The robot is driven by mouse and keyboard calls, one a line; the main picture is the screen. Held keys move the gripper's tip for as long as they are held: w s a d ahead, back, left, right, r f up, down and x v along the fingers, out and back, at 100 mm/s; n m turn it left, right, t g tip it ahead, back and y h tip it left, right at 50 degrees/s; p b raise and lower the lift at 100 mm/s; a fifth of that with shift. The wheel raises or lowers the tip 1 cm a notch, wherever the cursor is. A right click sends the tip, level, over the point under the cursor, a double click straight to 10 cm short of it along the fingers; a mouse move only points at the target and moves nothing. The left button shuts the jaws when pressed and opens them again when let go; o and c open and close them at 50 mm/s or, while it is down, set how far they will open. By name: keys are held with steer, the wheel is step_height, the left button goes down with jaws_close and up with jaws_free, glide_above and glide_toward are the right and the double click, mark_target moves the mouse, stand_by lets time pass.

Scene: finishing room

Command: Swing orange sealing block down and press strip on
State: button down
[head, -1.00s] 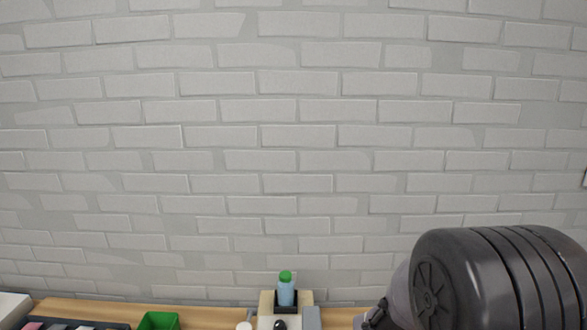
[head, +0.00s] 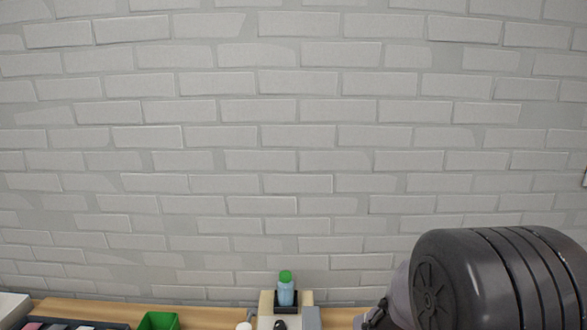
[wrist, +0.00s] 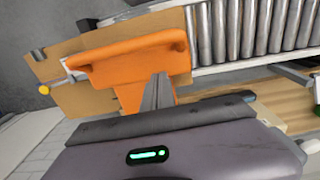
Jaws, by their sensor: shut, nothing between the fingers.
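In the wrist view the orange sealing block (wrist: 130,65) lies across the upper left, with a raised bar along its far side and a flatter plate nearer me. My gripper (wrist: 160,80) is shut and empty. Its fingertips overlap the plate in the picture, right of its middle; I cannot tell whether they touch it. Tan cardboard-coloured panels (wrist: 82,100) show around the block. I cannot make out the strip. The head view does not show the block or my fingers clearly.
A roller conveyor (wrist: 255,30) runs along the wrist view's upper right. A yellow knob (wrist: 44,90) is at its left. In the head view a green-capped bottle (head: 286,291) stands in a dark holder on the wooden bench (head: 75,306), right of a green bin (head: 158,320).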

steer(key=shift+f+b, duration=0.7)
steer(key=shift+f, duration=0.1)
stand_by(1.0)
step_height(320, 180, up, 7)
steer(key=p, duration=0.5)
steer(key=s+a+r+m+t+y+b, duration=0.1)
steer(key=s+a+r+m+t+b, duration=0.1)
steer(key=s+b, duration=0.4)
steer(key=s+a+r+m+t+y+b, duration=0.1)
steer(key=s+a+r+m+t+b, duration=0.1)
steer(key=s+r+b, duration=0.4)
steer(key=shift+s+r+t+b, duration=0.4)
steer(key=shift+r+t+b, duration=0.25)
steer(key=shift+t, duration=0.25)
